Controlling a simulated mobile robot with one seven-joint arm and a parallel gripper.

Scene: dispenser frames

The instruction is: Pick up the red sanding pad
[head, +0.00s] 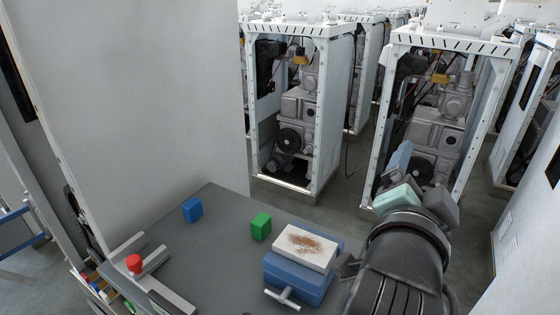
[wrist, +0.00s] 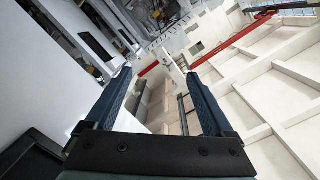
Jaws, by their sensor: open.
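A small red piece (head: 134,264) sits on a grey bracket at the left of the dark grey table in the head view. It is the only red thing I see on the table, and it is too small to tell whether it is the sanding pad. My gripper (head: 400,163) is at the right, raised and well away from the red piece. In the wrist view my gripper (wrist: 158,73) has its two blue fingers spread apart, with nothing between them. No pad shows in the wrist view.
A blue block (head: 192,210) and a green block (head: 261,226) stand on the table (head: 215,262). A white, brown-stained plate (head: 304,262) lies on a blue vise (head: 290,282) with a T-handle. A large grey panel (head: 135,100) rises behind the table. Machine frames (head: 300,110) stand beyond.

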